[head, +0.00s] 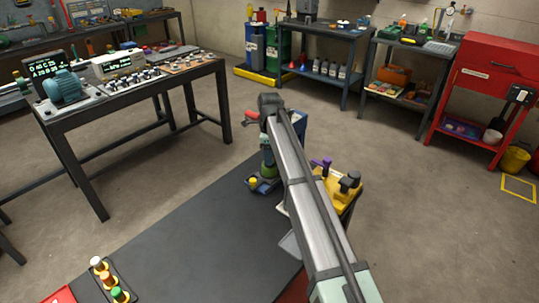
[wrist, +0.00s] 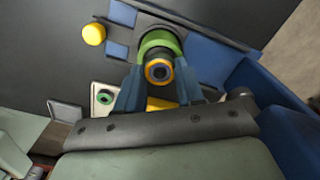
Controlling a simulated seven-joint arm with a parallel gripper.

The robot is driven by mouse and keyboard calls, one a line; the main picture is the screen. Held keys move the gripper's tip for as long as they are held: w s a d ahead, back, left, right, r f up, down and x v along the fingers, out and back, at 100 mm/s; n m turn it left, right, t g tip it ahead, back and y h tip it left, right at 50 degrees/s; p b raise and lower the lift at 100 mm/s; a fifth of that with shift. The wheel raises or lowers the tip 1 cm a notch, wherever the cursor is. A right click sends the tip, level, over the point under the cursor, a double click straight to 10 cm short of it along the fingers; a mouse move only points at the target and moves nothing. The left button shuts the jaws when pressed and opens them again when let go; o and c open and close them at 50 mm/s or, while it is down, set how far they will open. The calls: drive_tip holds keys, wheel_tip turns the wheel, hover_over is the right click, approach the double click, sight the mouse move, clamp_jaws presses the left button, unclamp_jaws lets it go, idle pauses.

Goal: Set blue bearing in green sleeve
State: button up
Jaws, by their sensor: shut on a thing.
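I cannot tell whether the two touch or how deep the part sits. In the head view my arm hides most of this spot, with a bit of green (head: 268,171) showing beside it.
A yellow round knob (wrist: 94,34) stands left of the sleeve. A blue block (wrist: 270,105) is close on the right. A pale plate with a green ring (wrist: 104,97) lies lower left. A rack of coloured parts (head: 108,280) sits at the front left; the dark mat (head: 200,240) between is clear.

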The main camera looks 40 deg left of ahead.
drive_tip(key=shift+f, duration=0.6)
idle(1.5)
drive_tip(key=o, duration=1)
drive_tip(key=shift+r, duration=0.15)
drive_tip(key=shift+r, duration=3.2)
